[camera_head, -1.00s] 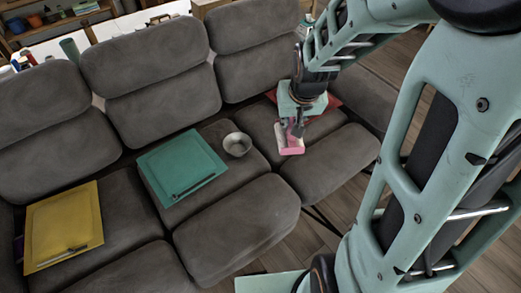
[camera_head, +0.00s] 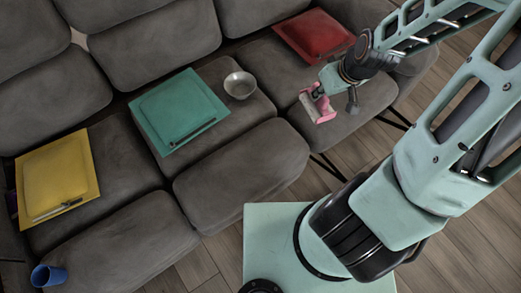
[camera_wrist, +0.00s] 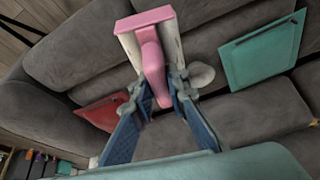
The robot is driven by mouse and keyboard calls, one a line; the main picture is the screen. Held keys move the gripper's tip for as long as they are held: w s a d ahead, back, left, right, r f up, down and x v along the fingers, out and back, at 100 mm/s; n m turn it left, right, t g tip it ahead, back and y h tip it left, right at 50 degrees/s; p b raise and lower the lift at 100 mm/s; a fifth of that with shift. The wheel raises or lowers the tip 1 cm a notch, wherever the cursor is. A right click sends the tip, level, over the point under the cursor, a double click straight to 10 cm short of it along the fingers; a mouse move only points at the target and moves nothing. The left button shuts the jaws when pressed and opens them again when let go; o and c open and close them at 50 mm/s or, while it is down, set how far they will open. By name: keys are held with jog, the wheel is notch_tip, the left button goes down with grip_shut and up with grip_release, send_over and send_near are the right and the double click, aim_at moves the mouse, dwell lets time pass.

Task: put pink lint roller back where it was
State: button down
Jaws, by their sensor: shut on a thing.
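The pink lint roller (camera_head: 319,108) is in my gripper (camera_head: 324,92), over the front part of the sofa's right seat. In the wrist view the lint roller (camera_wrist: 153,62) has a pink handle and frame and a pale roll. My gripper (camera_wrist: 168,100) is shut on its handle, with a finger on each side. The head view does not clearly show whether the roller touches the cushion.
The grey sofa (camera_head: 235,205) holds a red tray (camera_head: 313,35) behind my gripper, a metal bowl (camera_head: 240,85), a teal tray (camera_head: 180,110) and a yellow tray (camera_head: 57,178). A blue cup (camera_head: 48,275) is at lower left. Wooden floor (camera_head: 400,135) shows at right.

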jog(key=s+a+f+n+g+y+b, duration=0.1)
jog(key=s+a+f+n+b, duration=0.15)
jog(key=f, duration=0.45)
jog(key=s+a+f+n+b, duration=0.2)
jog(key=f+b, duration=0.2)
jog(key=f, duration=0.2)
jog(key=s+a+f+n+g+y+b, duration=0.1)
jog(key=s+a+f+n+b, duration=0.2)
jog(key=f, duration=0.4)
jog(key=shift+m, duration=0.25)
jog(key=shift+w+a+f+b, duration=1.6)
jog(key=shift+f+b, duration=0.2)
jog(key=shift+f, duration=0.2)
jog(key=shift+w+a+f+b, duration=1.5)
jog(key=shift+w+f+b, duration=0.25)
jog(key=shift+f, duration=0.25)
jog(key=shift+w+a+f+b, duration=1.6)
jog(key=shift+f+b, duration=0.2)
jog(key=shift+f, duration=0.2)
jog(key=shift+f, duration=0.1)
jog(key=c, duration=2.3)
grip_release()
jog(key=o, duration=0.4)
